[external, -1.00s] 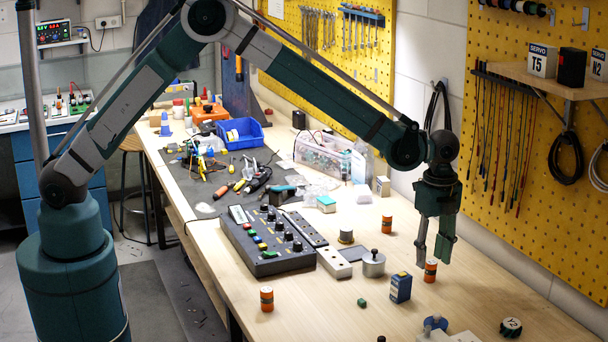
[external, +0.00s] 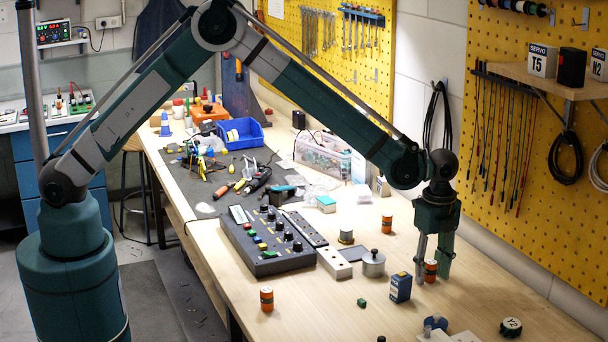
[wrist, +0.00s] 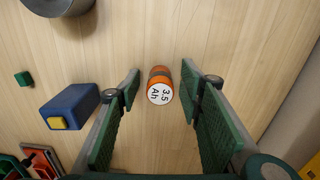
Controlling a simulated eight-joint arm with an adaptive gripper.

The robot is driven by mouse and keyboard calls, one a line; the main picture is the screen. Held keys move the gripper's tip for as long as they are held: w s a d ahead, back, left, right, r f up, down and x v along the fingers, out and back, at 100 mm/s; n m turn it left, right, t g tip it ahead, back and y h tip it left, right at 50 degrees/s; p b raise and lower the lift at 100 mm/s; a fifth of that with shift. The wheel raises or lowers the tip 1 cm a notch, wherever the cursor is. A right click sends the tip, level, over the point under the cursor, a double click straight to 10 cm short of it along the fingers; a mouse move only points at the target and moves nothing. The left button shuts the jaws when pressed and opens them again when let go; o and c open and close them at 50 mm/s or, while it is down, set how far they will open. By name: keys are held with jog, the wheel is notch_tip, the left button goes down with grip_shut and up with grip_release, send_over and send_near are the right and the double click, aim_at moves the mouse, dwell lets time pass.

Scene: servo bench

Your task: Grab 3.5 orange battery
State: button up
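An orange battery with a dark band (external: 431,270) stands upright on the bench at the right. In the wrist view its white top reads "3.5 Ah" (wrist: 160,94). My gripper (external: 432,277) points down over it, with its fingers on either side of the battery. In the wrist view my gripper (wrist: 159,88) is open, with a clear gap between each finger and the battery. Two similar orange batteries stand apart from it: one farther back (external: 388,224) and one at the front left (external: 266,298). Their labels cannot be read.
A blue box with a yellow mark (external: 400,288) stands just left of my gripper. A small green cube (external: 362,302), a metal weight (external: 373,264) and a control panel (external: 266,240) are farther left. A round Y2 piece (external: 510,327) lies front right. Bench right of my gripper is clear.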

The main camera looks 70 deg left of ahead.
aim_at(432, 262)
jog(key=c, duration=1.1)
jog(key=shift+r, duration=5.05)
